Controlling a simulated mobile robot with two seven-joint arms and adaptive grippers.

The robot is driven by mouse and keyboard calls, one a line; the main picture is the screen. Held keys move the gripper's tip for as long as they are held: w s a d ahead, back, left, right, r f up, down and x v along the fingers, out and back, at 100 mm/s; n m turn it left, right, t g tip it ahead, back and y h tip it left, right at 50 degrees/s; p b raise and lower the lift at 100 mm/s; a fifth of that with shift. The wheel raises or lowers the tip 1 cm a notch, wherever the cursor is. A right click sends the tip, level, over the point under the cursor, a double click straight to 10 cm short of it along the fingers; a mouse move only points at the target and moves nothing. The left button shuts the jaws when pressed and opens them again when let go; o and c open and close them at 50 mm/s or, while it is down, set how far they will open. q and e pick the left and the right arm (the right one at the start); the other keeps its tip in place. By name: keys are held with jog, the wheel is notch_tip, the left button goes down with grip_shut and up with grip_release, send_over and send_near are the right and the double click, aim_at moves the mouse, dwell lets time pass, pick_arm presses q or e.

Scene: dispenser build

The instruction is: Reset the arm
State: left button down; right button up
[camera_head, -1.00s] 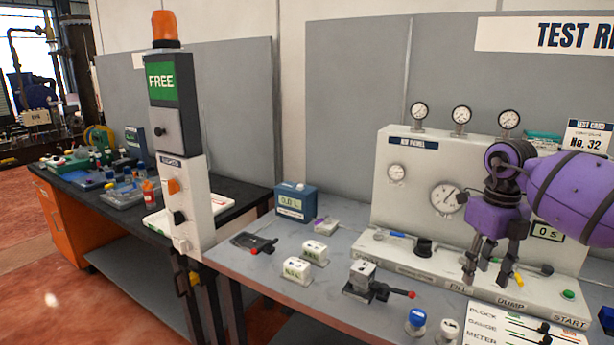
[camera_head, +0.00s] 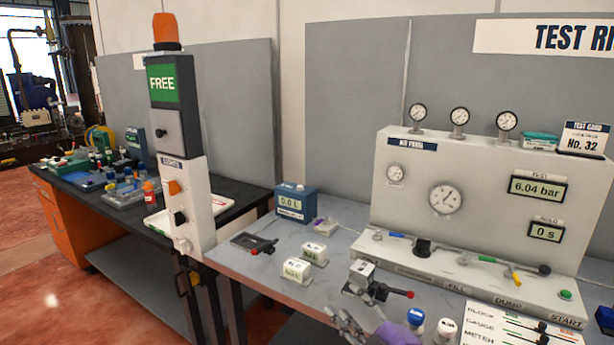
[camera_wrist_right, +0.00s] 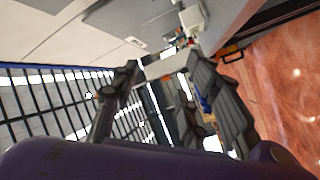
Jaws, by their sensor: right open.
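My right gripper (camera_head: 352,328) shows at the bottom edge of the head view, in front of the grey bench, with part of my purple arm beside it. In the right wrist view my right gripper (camera_wrist_right: 165,95) has its two dark fingers well apart, with nothing between them. It is open and empty. The air panel (camera_head: 405,215) stands clear of it at the back right, with its displays reading 6.04 bar and 0 s. My left gripper is not in either view.
On the bench near the gripper are a black valve with a red-tipped lever (camera_head: 365,285), a blue-capped bottle (camera_head: 415,318) and two white blocks, one of them in front (camera_head: 296,270). A signal tower (camera_head: 180,150) reading FREE stands left. A railing (camera_wrist_right: 50,100) shows in the wrist view.

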jog(key=s+d+f+m+g+h, duration=0.1)
jog(key=s+d+f+m+h, duration=0.1)
jog(key=s+f+m, duration=0.35)
jog(key=s+d+f+m+g+h, duration=0.1)
jog(key=s+d+f+m+h, duration=0.1)
jog(key=s+f, duration=0.5)
jog(key=s+d+f+m+g+h, duration=0.25)
jog(key=s+f+m, duration=0.2)
jog(key=f, duration=0.35)
jog(key=s+d+f+m+g+h, duration=0.1)
jog(key=s+f, duration=0.4)
jog(key=s, duration=0.6)
jog(key=s+d+f+m+g+h, duration=0.1)
jog(key=s+f, duration=0.4)
jog(key=s, duration=0.6)
jog(key=shift+s+d+m+g, duration=0.25)
jog(key=shift+d+m+g, duration=0.35)
jog(key=shift+m, duration=0.3)
jog(key=shift+c, duration=0.4)
